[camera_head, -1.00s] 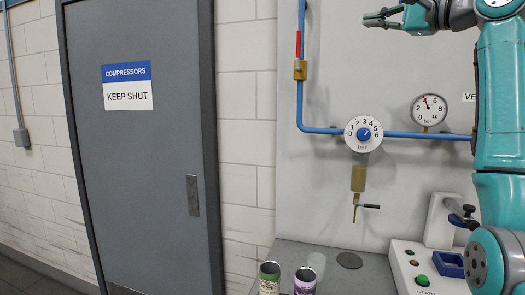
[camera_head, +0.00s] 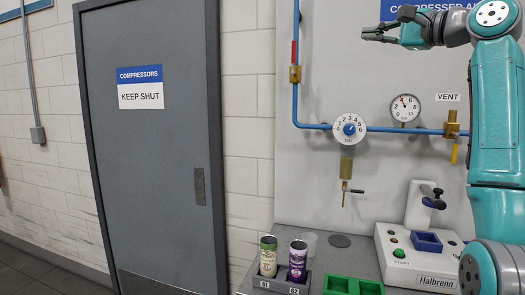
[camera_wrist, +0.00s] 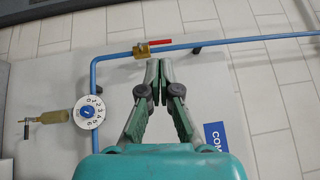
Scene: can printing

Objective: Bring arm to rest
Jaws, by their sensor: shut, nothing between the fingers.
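My gripper (camera_head: 366,34) is at the top of the head view, held high in front of the wall and well above the bench. It points left, and my teal arm bends down the right side of the picture. In the wrist view my gripper (camera_wrist: 159,62) has its fingertips together with nothing between them. The fingertips show near the blue pipe (camera_wrist: 220,43) and its brass valve with a red lever (camera_wrist: 150,48); I cannot tell the gap between them.
The bench holds a rack (camera_head: 265,283) with two cans, green-white (camera_head: 268,257) and purple (camera_head: 297,262), a green tray (camera_head: 352,286), and a machine (camera_head: 430,262) with a blue cradle. A dial regulator (camera_head: 349,128) and gauge (camera_head: 405,108) are on the wall. A grey door (camera_head: 150,150) is shut.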

